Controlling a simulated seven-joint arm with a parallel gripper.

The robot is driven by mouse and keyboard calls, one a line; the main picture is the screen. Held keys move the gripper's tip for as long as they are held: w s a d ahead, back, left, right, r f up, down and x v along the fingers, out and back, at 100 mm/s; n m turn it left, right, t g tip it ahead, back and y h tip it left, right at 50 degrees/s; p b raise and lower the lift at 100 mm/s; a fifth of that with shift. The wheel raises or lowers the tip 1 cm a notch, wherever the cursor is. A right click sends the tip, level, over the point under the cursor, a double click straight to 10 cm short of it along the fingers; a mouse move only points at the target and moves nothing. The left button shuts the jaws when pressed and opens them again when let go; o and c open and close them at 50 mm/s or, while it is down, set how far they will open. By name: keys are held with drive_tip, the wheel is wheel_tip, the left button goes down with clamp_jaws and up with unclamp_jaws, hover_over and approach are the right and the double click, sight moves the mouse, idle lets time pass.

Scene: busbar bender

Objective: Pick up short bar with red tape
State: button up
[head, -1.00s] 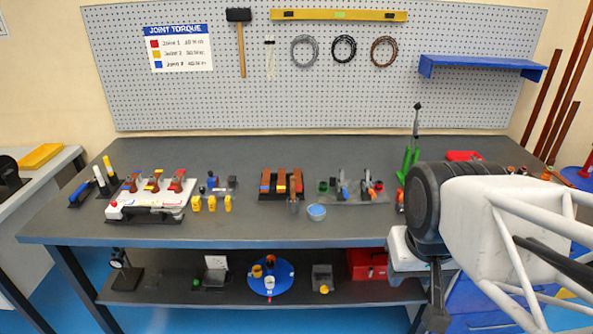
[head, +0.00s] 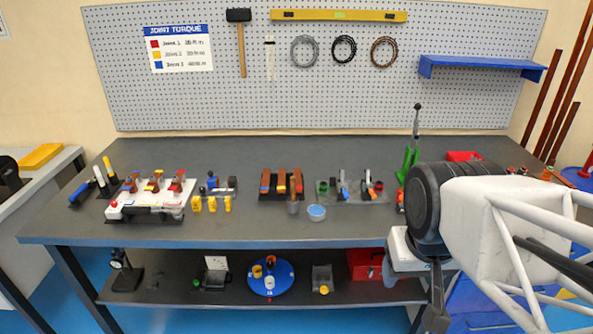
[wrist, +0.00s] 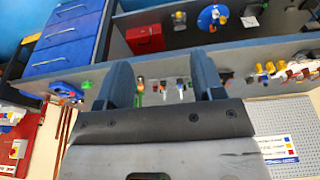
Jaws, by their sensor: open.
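Several short copper-coloured bars (head: 281,182) stand in a dark rack at the middle of the bench, with small coloured bands. The left one has a blue band; which one carries red tape is too small to tell. More coloured pieces sit on the white fixture (head: 150,210) at the left, one with red (head: 178,187). My gripper shows in the wrist view (wrist: 163,85) with its two dark blue fingers apart and nothing between them. In the head view it hangs by the bench's right front edge, far from the bars.
The grey bench (head: 260,226) has a clear front strip. A green lever tool (head: 411,160) rises at the right. The lower shelf holds a blue disc (head: 256,286) and a red box (head: 366,264).

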drive_tip(key=w+a+r+n, duration=0.1)
drive_tip(key=w+r+n, duration=0.1)
drive_tip(key=w+n, duration=0.35)
drive_tip(key=w+a+r+n, duration=0.1)
drive_tip(key=w+r+n, duration=0.15)
drive_tip(key=w, duration=0.65)
drive_tip(key=n+g, duration=0.3)
drive_tip(key=n, duration=2.5)
hover_over(298, 184)
wheel_tip(298, 184, down, 20)
drive_tip(key=shift+r, duration=0.15)
drive_tip(key=shift+f, duration=1.3)
